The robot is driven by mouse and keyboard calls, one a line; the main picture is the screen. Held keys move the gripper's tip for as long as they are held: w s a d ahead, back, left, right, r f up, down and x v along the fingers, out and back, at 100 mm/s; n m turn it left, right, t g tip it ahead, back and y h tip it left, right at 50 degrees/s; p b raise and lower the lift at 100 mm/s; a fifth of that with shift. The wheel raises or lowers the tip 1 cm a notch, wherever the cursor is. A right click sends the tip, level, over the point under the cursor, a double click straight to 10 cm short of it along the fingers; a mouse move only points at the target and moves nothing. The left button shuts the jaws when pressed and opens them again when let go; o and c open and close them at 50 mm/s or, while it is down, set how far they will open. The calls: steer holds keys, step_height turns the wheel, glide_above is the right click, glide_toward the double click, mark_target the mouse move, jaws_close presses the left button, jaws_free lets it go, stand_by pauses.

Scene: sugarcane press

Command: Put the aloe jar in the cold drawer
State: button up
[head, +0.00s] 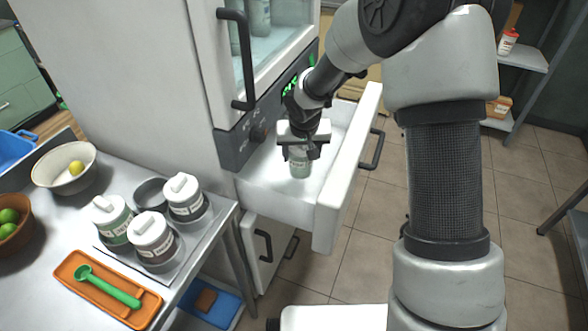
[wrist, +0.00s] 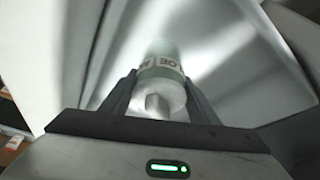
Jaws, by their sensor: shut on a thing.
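The aloe jar (head: 300,167) is a pale green jar with a white lid. In the wrist view the jar (wrist: 160,66) shows part of its label, and its lid lies between my two fingers. My gripper (head: 299,148) is shut on the jar and points down into the open cold drawer (head: 327,205). The drawer is white and pulled out below the glass-doored cabinet. The jar is inside the drawer's walls; I cannot tell whether its base touches the drawer floor. My gripper (wrist: 160,100) hides part of the lid.
The drawer front (head: 345,175) and glass door handle (head: 240,60) stand close to my arm.

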mark_target(302, 157)
steer(key=shift+f+b, duration=0.8)
steer(key=shift+f, duration=2.45)
steer(key=shift+f, duration=0.1)
steer(key=shift+f, duration=0.15)
steer(key=o, duration=1.4)
steer(key=p+v, duration=0.3)
steer(key=v, duration=0.9)
